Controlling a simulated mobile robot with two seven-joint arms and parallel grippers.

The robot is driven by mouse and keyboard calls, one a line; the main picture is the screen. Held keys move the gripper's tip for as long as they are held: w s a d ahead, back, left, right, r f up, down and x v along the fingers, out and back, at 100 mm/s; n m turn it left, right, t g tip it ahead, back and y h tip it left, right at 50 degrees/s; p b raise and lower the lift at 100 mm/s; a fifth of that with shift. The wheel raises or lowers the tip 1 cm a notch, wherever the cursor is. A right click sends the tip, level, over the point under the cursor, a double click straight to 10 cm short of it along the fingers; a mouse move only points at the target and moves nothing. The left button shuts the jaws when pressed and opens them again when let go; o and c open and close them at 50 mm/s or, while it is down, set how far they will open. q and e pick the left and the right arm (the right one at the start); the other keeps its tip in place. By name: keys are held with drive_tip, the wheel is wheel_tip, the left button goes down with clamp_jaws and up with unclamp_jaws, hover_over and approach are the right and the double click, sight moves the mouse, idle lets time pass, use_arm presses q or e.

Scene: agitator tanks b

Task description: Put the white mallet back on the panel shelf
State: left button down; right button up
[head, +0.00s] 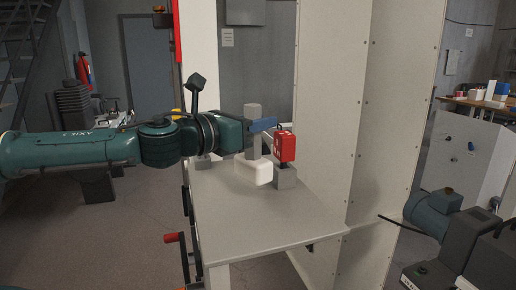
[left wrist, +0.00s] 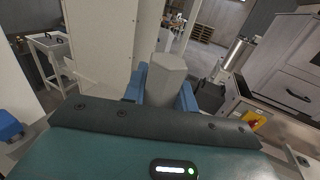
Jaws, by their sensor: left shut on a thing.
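The white mallet has a grey handle and a white block head (head: 256,172). It is upright, head down, over the light grey panel shelf (head: 265,220). My left gripper (head: 256,127) comes in from the left and is shut on the handle. In the left wrist view the grey handle end (left wrist: 168,66) stands between the blue fingers (left wrist: 162,92). I cannot tell whether the head touches the shelf or hangs just above it. My right gripper is not recognisable in either view.
A red box (head: 285,147) on a grey block (head: 285,177) stands on the shelf just right of the mallet head. A tall pale panel (head: 328,100) rises behind the shelf's right side. The shelf's front part is bare. A red-ended handle (head: 171,237) sticks out at the shelf's left.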

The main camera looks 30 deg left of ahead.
sight(257, 141)
use_arm(q)
wheel_tip(257, 141, down, 4)
drive_tip(key=shift+r+b, duration=0.2)
drive_tip(key=shift+b, duration=0.3)
drive_tip(key=shift+f, duration=0.25)
use_arm(e)
drive_tip(key=shift+w+a+r, duration=0.1)
drive_tip(key=shift+w+a, duration=0.05)
drive_tip(key=shift+w, duration=0.1)
use_arm(q)
drive_tip(key=shift+d+r, duration=0.1)
drive_tip(key=c, duration=1.5)
unclamp_jaws()
drive_tip(key=shift+f, duration=0.25)
drive_tip(key=shift+c, duration=0.2)
drive_tip(key=o, duration=0.4)
drive_tip(key=shift+o, duration=0.2)
use_arm(e)
drive_tip(key=shift+w, duration=0.25)
use_arm(q)
drive_tip(key=shift+r, duration=0.2)
use_arm(e)
drive_tip(key=shift+r, duration=0.2)
